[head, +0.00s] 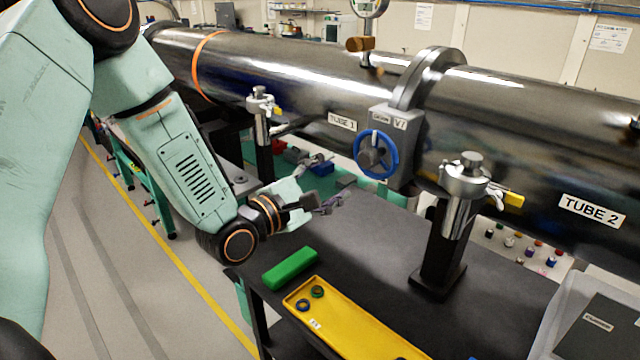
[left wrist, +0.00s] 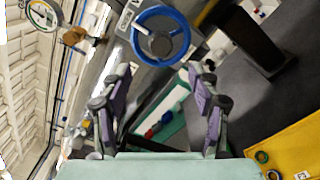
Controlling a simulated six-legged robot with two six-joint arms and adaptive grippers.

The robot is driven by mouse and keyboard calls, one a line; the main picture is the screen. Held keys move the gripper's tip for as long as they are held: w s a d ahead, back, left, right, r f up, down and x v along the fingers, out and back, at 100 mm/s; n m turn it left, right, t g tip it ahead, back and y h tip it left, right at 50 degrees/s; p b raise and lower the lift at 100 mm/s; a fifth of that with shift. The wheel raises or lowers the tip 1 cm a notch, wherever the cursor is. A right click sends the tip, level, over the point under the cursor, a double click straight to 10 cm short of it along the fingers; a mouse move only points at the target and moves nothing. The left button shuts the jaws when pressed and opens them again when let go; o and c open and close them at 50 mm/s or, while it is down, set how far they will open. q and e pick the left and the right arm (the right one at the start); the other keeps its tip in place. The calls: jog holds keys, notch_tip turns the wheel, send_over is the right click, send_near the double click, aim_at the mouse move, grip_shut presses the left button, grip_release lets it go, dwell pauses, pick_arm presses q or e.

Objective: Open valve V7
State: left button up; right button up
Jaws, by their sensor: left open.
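Valve V7 (head: 407,135) is a grey block under the flange between two steel tubes, with a label reading V7. Its blue handwheel (head: 373,156) faces me, and it also shows in the left wrist view (left wrist: 160,44) at the top centre. My left gripper (head: 330,183) is open and empty, to the lower left of the handwheel and apart from it. In the left wrist view its two fingers (left wrist: 160,75) are spread, with the handwheel beyond the tips, roughly centred between them. My right gripper is not in view.
The dark table (head: 390,310) bears a green block (head: 290,268) and a yellow tray (head: 345,325) with small rings. A post clamp (head: 465,185) stands right of the valve, another (head: 262,110) to the left. The TUBE 1 and TUBE 2 pipes run behind. Floor at left is clear.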

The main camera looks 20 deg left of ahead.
pick_arm(q)
jog(key=shift+v, duration=1.2)
jog(key=shift+s, duration=0.1)
jog(key=s+f+m+g+y+b, duration=0.1)
jog(key=s+f+m+g+b, duration=0.2)
jog(key=f, duration=0.4)
jog(key=s+f+m+g+y, duration=0.1)
jog(key=s+f+m+g, duration=0.15)
jog(key=f+m, duration=0.45)
jog(key=s+f+m+g+y+b, duration=0.2)
jog(key=s+f+m, duration=0.1)
jog(key=f, duration=0.5)
jog(key=s+f+m+g+y+b, duration=0.2)
jog(key=s+f+m+g+b, duration=0.5)
jog(key=s+f, duration=2)
jog(key=f+g+b, duration=0.2)
jog(key=b, duration=0.4)
jog(key=shift+s+d+m, duration=0.15)
jog(key=shift+d+m, duration=0.1)
jog(key=shift+m, duration=0.05)
